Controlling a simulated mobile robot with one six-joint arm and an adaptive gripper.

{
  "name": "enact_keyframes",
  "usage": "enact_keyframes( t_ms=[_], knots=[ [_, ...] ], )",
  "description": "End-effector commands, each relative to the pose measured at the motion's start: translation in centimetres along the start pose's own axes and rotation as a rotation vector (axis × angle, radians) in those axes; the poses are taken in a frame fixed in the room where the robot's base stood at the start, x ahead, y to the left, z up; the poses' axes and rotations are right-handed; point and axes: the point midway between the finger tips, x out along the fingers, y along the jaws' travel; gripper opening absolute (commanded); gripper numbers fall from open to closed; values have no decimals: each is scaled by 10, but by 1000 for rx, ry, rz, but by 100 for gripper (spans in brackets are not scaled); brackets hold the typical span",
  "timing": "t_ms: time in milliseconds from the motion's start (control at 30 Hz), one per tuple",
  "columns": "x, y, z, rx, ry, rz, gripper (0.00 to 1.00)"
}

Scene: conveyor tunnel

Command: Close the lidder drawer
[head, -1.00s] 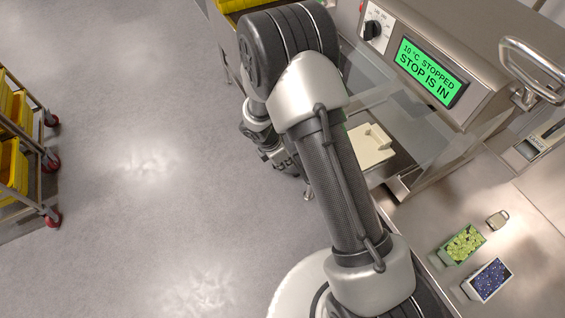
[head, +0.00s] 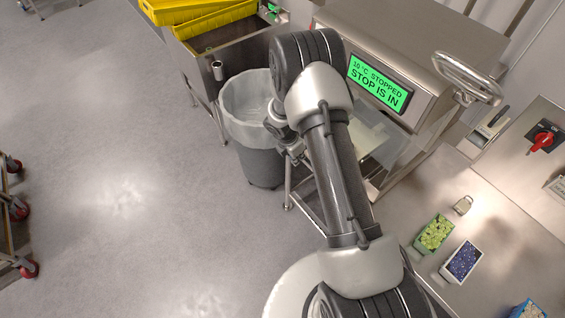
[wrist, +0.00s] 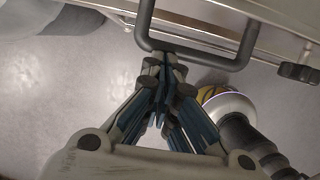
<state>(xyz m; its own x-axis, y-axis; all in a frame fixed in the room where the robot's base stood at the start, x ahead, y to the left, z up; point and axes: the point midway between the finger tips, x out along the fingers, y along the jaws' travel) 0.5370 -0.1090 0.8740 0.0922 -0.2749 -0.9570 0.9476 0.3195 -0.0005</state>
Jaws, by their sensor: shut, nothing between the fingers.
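In the wrist view a dark U-shaped handle (wrist: 243,47) sticks out from a pale metal edge (wrist: 278,42), which looks like the drawer front. My gripper (wrist: 165,62) is shut and empty, its fingertips at the handle's lower bar and overlapping it in the picture. I cannot tell whether they touch it. In the head view the steel machine (head: 425,55) has a green display (head: 379,84) reading "10 °C STOPPED, STOP IS IN". My arm hides the handle and most of the drawer there, so how far it stands out is unclear.
A grey bin with a clear liner (head: 250,105) stands left of my arm. Yellow crates (head: 215,25) sit on a steel stand behind it. Green (head: 434,233) and blue (head: 462,262) fruit punnets lie on the steel surface at right. Open floor (head: 120,150) lies to the left.

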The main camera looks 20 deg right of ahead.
Motion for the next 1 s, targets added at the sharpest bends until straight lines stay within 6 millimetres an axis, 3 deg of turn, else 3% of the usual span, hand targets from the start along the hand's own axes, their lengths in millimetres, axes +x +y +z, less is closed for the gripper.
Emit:
enact_keyframes(
  t_ms=[100, 333, 800, 1000],
  knots=[
    [4, 0, 18, 3, 0, -1, 0],
    [10, 0, 34, 1, 0, 0, 0],
    [11, 0, 36, 0, 0, 1, 0],
    [4, 4, 26, 0, 0, 1, 0]
  ],
)
